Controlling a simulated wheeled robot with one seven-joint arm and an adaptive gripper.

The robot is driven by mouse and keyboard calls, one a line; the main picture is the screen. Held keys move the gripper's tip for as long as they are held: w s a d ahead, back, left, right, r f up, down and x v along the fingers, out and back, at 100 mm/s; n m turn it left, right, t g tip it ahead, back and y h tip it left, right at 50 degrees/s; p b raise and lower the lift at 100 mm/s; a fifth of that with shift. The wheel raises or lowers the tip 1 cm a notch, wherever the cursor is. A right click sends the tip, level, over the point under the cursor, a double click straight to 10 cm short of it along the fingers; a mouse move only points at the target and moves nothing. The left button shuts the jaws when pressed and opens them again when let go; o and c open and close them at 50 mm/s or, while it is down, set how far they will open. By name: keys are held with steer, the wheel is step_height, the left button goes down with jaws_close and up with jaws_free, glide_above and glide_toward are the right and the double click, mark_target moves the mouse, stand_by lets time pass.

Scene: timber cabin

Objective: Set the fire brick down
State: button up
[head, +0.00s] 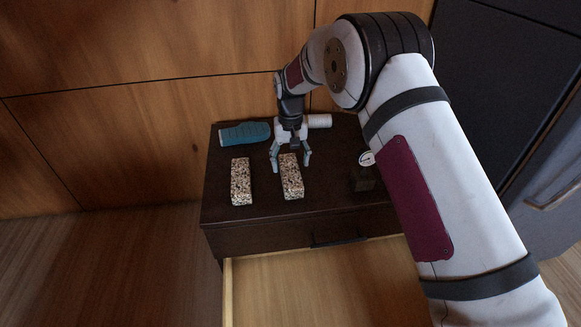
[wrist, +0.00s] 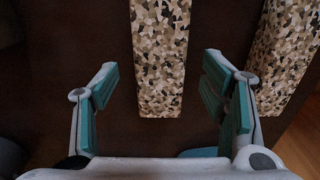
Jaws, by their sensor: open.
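Two alike speckled bricks lie on the dark cabinet top (head: 219,180); I cannot tell by looks which is the fire brick. The right brick (head: 292,177) lies flat just in front of and under my gripper (head: 290,164), which is open and empty. In the wrist view this brick (wrist: 160,60) reaches in between the two spread fingers (wrist: 160,72), with a gap on each side. The left brick (head: 241,182) lies apart from the gripper; it also shows outside the finger at the right of the wrist view (wrist: 287,50).
A teal object (head: 245,132) and a white cylinder (head: 319,121) lie along the back. A round gauge (head: 367,158) on a dark block stands at the right. The drawer (head: 310,285) below stands open.

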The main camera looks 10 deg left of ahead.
mark_target(291, 170)
step_height(291, 170, up, 8)
steer(key=p, duration=0.2)
steer(key=shift+f, duration=0.15)
steer(key=s+d+r+m, duration=0.2)
steer(key=s+d+r, duration=1.75)
steer(key=r, duration=0.35)
steer(key=s+d+f, duration=0.1)
steer(key=s+d, duration=0.1)
steer(key=s, duration=0.8)
steer(key=s+d+f, duration=0.1)
steer(key=s+d, duration=0.2)
steer(key=s, duration=0.6)
steer(key=s+d+f+m, duration=0.1)
steer(key=s+d, duration=0.2)
steer(key=s, duration=0.7)
steer(key=shift+s+f, duration=0.35)
steer(key=shift+f, duration=0.05)
